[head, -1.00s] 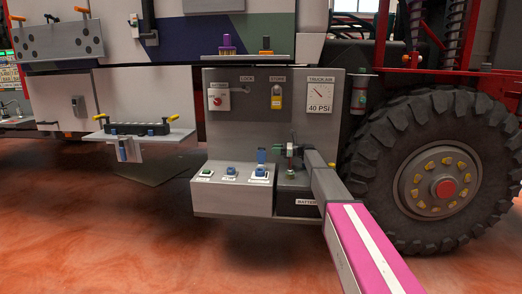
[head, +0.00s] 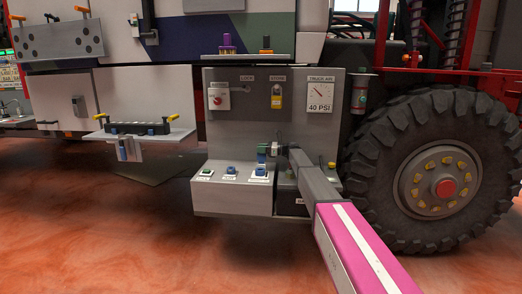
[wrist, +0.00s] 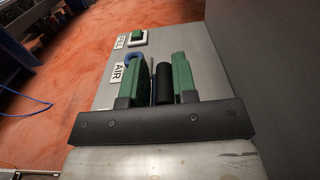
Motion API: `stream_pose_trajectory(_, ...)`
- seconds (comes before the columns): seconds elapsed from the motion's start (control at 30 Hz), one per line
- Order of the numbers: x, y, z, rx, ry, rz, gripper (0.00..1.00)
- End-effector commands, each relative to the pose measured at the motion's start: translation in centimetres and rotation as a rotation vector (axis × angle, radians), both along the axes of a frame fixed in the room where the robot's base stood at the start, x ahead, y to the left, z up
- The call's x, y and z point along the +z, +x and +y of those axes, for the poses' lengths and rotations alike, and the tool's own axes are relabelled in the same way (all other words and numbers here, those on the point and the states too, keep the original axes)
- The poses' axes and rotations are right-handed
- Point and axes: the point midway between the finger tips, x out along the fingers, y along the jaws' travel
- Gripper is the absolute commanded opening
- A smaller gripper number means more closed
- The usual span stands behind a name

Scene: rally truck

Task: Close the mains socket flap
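The mains socket (head: 260,171) is the rightmost of three fittings on top of a low grey box on the truck's side. Its blue flap (head: 261,158) stands raised at the back of the socket, partly covered by my gripper (head: 268,149). In the wrist view my gripper (wrist: 160,82) has its two green-padded fingers apart. A thin dark edge and a black cylinder show between them; I cannot tell whether the edge is the flap. The wrist view does not clearly show contact.
Left of the socket are the blue air fitting (head: 231,170) and the green-and-white fill fitting (head: 207,172). A large tyre (head: 385,165) stands to the right.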

Motion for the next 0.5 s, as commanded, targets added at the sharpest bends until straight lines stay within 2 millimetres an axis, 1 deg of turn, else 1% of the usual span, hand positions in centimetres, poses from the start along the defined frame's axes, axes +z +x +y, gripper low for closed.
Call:
stream_pose_trajectory(0.1,0.06,0.33,-0.03,-0.008,0.001,-0.002,0.0)
stream_pose_trajectory(0.5,0.17,0.33,-0.04,-0.012,0.0,-0.029,0.0)
